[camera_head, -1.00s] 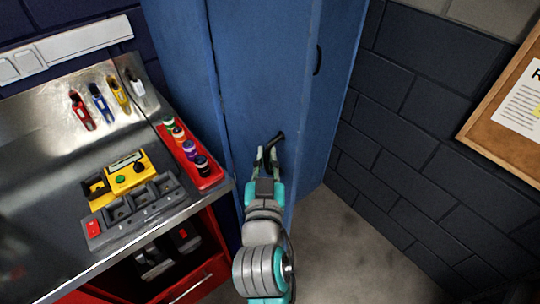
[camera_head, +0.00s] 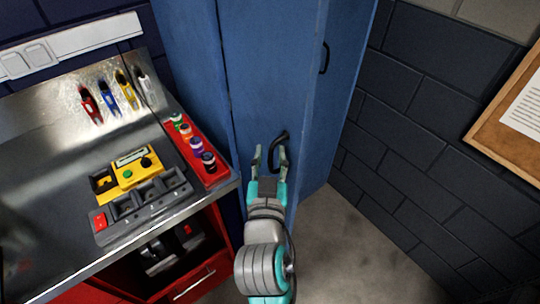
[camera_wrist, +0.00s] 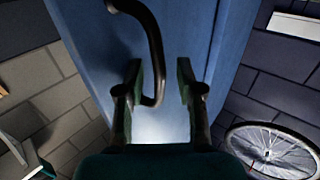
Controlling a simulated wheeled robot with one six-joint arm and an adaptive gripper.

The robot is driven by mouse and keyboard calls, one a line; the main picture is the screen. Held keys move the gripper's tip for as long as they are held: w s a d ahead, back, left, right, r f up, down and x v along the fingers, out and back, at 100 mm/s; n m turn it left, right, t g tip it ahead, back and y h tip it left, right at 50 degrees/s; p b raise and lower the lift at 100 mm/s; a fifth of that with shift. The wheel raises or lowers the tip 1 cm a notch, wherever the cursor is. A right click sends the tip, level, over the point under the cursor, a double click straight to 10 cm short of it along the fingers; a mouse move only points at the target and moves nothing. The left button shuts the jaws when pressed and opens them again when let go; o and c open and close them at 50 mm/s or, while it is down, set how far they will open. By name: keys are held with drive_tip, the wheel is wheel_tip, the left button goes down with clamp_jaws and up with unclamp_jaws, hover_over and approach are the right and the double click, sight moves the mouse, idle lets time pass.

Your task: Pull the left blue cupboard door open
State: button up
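The left blue cupboard door (camera_head: 265,75) fills the upper middle of the head view. I cannot tell from its edge whether it stands ajar. Its dark curved handle (camera_head: 279,150) is low on the door, near the right edge. My gripper (camera_head: 270,158) is open in front of this door, its fingers spread at the handle. In the wrist view, the handle (camera_wrist: 154,45) curves down and its lower end lies between the fingers of my gripper (camera_wrist: 160,85), close to the left one. The right finger is clear of it.
The right blue door (camera_head: 345,85) with its own handle (camera_head: 324,58) is beyond. A metal workbench (camera_head: 50,110) with a red tray (camera_head: 215,176) of bottles stands at the left. A dark brick wall (camera_head: 420,130) bounds the right. Bare floor (camera_head: 345,245) lies between.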

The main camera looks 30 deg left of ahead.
drive_tip(key=shift+s, duration=0.1)
drive_tip(key=v, duration=1.2)
drive_tip(key=shift+f, duration=0.1)
drive_tip(key=s+d+f+g+h, duration=0.1)
drive_tip(key=s+d+f+h, duration=0.15)
drive_tip(key=d+f, duration=1.45)
drive_tip(key=s+d+m+h, duration=0.5)
drive_tip(key=s+d, duration=1.1)
drive_tip(key=s, duration=0.2)
drive_tip(key=shift+s+f+h, duration=0.15)
drive_tip(key=shift+s+h, duration=0.1)
drive_tip(key=shift+h, duration=0.1)
drive_tip(key=shift+d, duration=0.1)
